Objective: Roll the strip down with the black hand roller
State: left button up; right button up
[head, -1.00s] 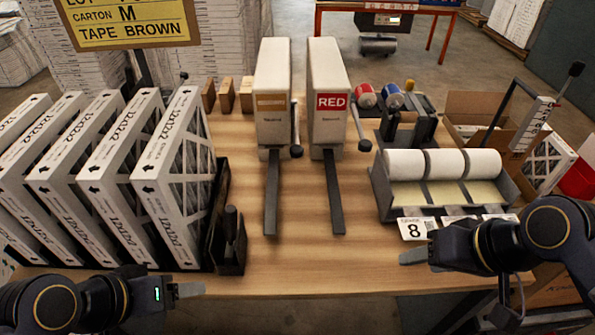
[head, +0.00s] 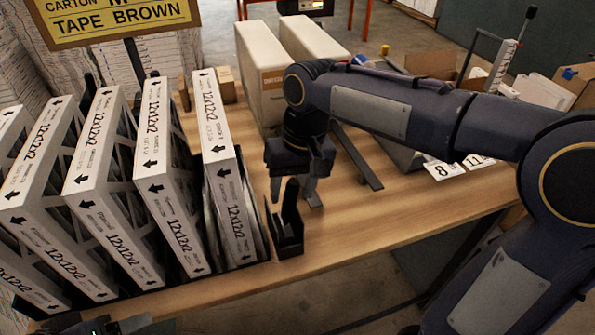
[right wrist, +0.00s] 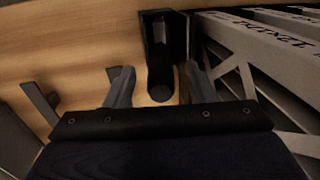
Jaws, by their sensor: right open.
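The black hand roller (head: 289,203) stands upright in a small black holder (head: 290,242) near the table's front edge, right of the filter rack. In the right wrist view its dark, round-ended handle (right wrist: 160,82) lies between my spread fingers, with no contact visible. My right gripper (head: 294,188) is open and points down just above and behind the roller; it also shows in the right wrist view (right wrist: 158,90). My left gripper (head: 135,323) barely shows at the bottom edge, and its jaw state is unclear. I cannot make out the strip.
Several white boxed filters (head: 168,185) stand upright close left of the holder. Two tall cartons (head: 262,75) stand at the back, with dark bars on the table before them. Number cards (head: 443,168) lie at right. The front middle of the wooden table (head: 360,220) is clear.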

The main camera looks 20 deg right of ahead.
jog(key=shift+a+f, duration=0.2)
jog(key=shift+f, duration=0.6)
